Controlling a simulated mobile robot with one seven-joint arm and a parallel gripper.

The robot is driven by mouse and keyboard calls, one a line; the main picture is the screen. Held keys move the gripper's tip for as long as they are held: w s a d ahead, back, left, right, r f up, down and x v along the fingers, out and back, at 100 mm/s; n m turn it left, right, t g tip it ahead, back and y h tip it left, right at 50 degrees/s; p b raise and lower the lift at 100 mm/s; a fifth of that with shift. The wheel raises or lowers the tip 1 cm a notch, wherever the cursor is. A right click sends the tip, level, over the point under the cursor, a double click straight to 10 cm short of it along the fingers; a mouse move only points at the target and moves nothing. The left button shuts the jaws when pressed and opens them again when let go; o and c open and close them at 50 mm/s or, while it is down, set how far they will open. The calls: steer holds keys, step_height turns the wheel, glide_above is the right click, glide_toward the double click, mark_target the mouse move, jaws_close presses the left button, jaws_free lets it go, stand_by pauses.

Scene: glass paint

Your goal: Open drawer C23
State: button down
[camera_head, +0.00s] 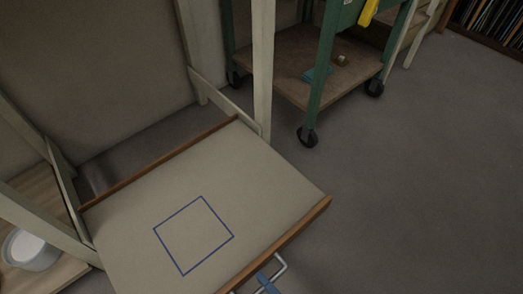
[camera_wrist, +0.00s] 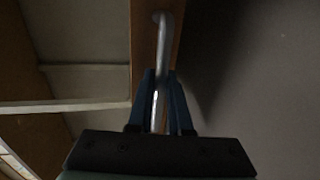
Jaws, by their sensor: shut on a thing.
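A wide, shallow drawer (camera_head: 150,205) with wooden edges stands pulled out from a pale frame in the head view. Its flat inside is bare except for a blue square outline. No label reading C23 can be read. A metal bar handle (camera_head: 282,267) sits on its wooden front. It also shows in the wrist view (camera_wrist: 161,32), running between the blue fingers. My gripper (camera_head: 268,280) is shut on this handle at the bottom of the head view; its fingertips show in the wrist view (camera_wrist: 160,74). Most of my gripper is out of the head view.
A green wheeled cart (camera_head: 318,85) stands behind the drawer, with small items on its lower shelf. Pale frame posts (camera_head: 263,65) rise by the drawer. A white round container (camera_head: 32,250) is at the lower left. Grey floor (camera_head: 430,180) on the right is clear.

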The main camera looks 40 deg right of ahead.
steer(key=c, duration=0.9)
jaws_free()
steer(key=shift+o, duration=0.2)
steer(key=p+v, duration=0.4)
steer(key=v, duration=0.9)
